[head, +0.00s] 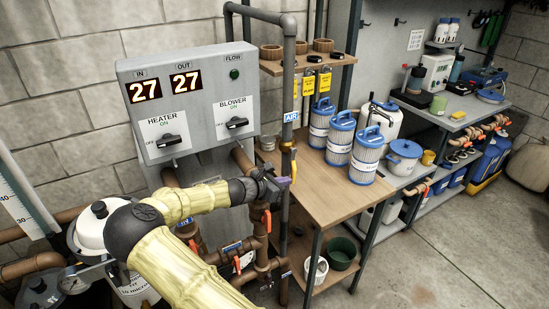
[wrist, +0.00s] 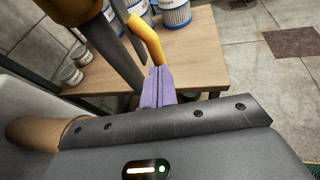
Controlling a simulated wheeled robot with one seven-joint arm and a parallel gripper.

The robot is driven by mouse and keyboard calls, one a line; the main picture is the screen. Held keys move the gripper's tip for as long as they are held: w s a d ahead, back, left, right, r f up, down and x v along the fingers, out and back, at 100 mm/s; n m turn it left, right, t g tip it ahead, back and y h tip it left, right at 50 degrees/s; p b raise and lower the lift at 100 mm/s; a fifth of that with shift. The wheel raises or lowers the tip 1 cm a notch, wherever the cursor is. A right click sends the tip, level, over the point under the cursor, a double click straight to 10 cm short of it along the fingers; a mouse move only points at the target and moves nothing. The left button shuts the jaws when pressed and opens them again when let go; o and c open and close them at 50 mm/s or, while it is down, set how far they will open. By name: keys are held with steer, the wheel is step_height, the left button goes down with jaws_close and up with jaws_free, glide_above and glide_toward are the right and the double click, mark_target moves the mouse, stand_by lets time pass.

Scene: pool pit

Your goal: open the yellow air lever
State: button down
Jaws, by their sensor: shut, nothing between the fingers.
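The yellow air lever (head: 293,162) is on the grey vertical pipe (head: 288,80), below a blue AIR label (head: 291,117). In the wrist view the lever (wrist: 147,38) slants down beside the dark pipe (wrist: 118,48), its lower end at my fingertips. My gripper (head: 285,182) has purple fingers and is just below the lever in the head view. In the wrist view its fingers (wrist: 158,85) are pressed together with nothing between them. I cannot tell whether the fingertips touch the lever.
A grey control box (head: 190,100) with heater and blower switches is on the left. A wooden table (head: 320,172) with blue-topped filter cartridges (head: 367,155) stands right of the pipe. Red-handled valves (head: 266,221) are below my gripper. The floor (head: 440,240) at right is clear.

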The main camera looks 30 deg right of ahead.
steer(key=s+a+r, duration=0.1)
steer(key=s+a, duration=0.2)
steer(key=a, duration=1)
steer(key=shift+s+a, duration=0.2)
steer(key=shift+s, duration=0.1)
steer(key=s+f+m+g+y, duration=0.45)
steer(key=s+m+y, duration=0.35)
steer(key=s+m, duration=0.25)
steer(key=s+a+r+m+t+y, duration=0.1)
steer(key=s+a+r+m+y, duration=0.1)
steer(key=s+a+r+m, duration=0.1)
steer(key=s+a+r+m+t+y+p, duration=0.1)
steer(key=s+a+r+m+t+y, duration=0.1)
steer(key=s, duration=0.6)
step_height(320, 180, up, 3)
steer(key=a+m+y, duration=0.1)
steer(key=a+m, duration=0.1)
steer(key=m, duration=0.2)
steer(key=shift+m+y, duration=0.3)
steer(key=shift+m, duration=0.05)
steer(key=shift+r+t, duration=0.1)
steer(key=shift+t, duration=0.15)
